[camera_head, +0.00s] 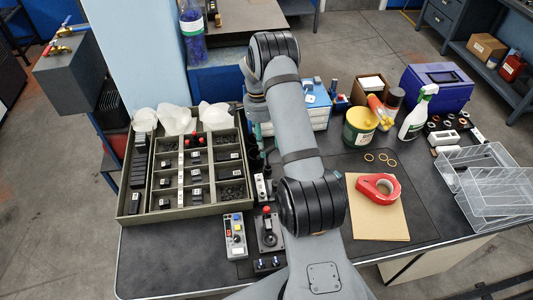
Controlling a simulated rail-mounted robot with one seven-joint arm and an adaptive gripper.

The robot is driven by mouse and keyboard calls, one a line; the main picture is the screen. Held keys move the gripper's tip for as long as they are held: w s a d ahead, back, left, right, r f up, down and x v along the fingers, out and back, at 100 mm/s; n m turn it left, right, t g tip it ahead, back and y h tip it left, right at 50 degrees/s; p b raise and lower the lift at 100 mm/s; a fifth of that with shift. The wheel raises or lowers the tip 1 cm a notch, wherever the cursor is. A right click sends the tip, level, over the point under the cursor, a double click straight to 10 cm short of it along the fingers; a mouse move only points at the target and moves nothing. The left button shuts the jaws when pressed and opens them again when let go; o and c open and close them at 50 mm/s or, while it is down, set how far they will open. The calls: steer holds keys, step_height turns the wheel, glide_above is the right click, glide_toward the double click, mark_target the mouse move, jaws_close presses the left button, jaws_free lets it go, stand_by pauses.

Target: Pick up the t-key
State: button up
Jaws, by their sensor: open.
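I cannot make out a t-key in the head view. My arm (294,120) rises through the middle of the picture and bends at the top, over the back of the bench. Its far links (254,100) come down behind the near link, just right of the sorting tray. My gripper cannot be made out; the arm hides that area. Small dark and teal items stand beside the arm there, too small and covered to name.
A compartment tray (127,205) with black parts and white bags fills the left. A control box (236,237) and joystick (268,233) stand in front.

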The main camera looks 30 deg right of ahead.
mark_target(267, 151)
steer(key=shift+s+d+f+p, duration=0.15)
steer(key=shift+f+p, duration=0.3)
steer(key=shift+f, duration=0.7)
steer(key=shift+s+a+f+p, duration=0.1)
steer(key=shift+f+p, duration=0.35)
steer(key=shift+f, duration=0.65)
steer(key=shift+c, duration=0.5)
jaws_close()
steer(key=shift+d, duration=0.1)
